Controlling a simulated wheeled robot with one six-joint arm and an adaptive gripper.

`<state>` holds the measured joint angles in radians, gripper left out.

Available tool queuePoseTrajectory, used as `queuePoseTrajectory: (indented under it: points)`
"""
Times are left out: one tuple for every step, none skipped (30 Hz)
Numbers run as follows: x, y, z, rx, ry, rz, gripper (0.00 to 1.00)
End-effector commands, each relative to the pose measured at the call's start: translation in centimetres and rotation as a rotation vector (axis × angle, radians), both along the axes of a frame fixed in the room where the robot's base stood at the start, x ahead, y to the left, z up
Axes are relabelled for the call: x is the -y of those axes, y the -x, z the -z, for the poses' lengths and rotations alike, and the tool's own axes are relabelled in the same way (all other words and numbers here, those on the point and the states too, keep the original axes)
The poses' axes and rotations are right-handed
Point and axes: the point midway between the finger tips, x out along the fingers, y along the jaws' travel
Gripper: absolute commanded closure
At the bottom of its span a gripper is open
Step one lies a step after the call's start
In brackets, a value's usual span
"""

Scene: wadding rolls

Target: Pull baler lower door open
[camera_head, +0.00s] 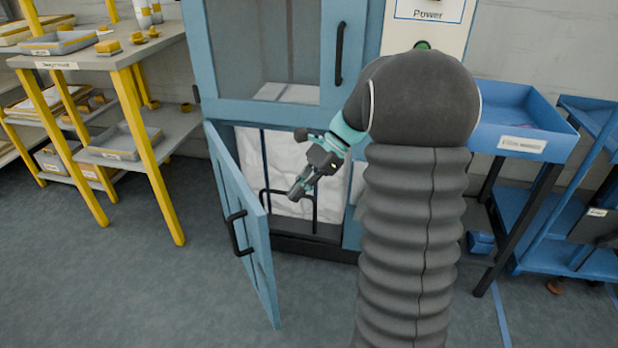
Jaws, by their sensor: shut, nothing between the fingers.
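The baler's blue lower door (243,230) stands swung open toward the left front, hinged at its left edge. Its black handle (237,233) shows on the door's face. The lower opening of the baler (341,62) shows white wadding (287,168) behind dark bars. My gripper (296,193) is shut and empty, in front of the opening, to the right of the door and apart from the handle. My arm hides the right part of the baler.
A grey shelf table with yellow legs (145,150) stands left of the door. The baler's upper door with a black handle (339,53) is shut. Blue carts (545,140) stand at the right. The floor in front of the door is clear.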

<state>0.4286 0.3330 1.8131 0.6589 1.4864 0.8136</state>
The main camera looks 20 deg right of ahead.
Motion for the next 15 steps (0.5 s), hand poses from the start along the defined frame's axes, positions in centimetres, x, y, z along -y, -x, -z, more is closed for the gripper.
queuePoseTrajectory:
  points:
    - [-0.8, 0.1, 0.7, -0.002, -0.001, -0.003, 1.00]
    - [-1.1, 0.2, 1.1, -0.002, -0.001, -0.003, 1.00]
    - [-1.7, 0.2, 1.6, -0.002, -0.002, -0.003, 1.00]
    - [-2.0, 0.2, 2.0, -0.001, -0.001, -0.002, 1.00]
    - [-2.5, 0.3, 2.0, 0.000, -0.001, -0.003, 1.00]
    - [-3.1, 0.3, 1.9, 0.001, 0.000, -0.004, 1.00]
    - [-3.5, 0.4, 1.9, 0.001, 0.001, -0.004, 1.00]
    - [-3.9, 0.4, 1.9, 0.001, 0.001, -0.004, 1.00]
    - [-4.4, 0.5, 1.9, 0.000, 0.000, -0.003, 1.00]
    - [-4.7, 0.5, 1.9, 0.000, 0.000, -0.003, 1.00]
    - [-5.0, 0.5, 1.9, 0.000, 0.000, -0.001, 1.00]
    - [-5.3, 0.5, 1.9, 0.001, 0.000, -0.002, 1.00]
    - [-5.4, 0.6, 1.9, 0.001, 0.000, -0.002, 1.00]
    - [-5.6, 0.6, 1.9, 0.001, 0.000, -0.001, 1.00]
    - [-5.7, 0.6, 1.9, 0.002, 0.001, -0.001, 1.00]
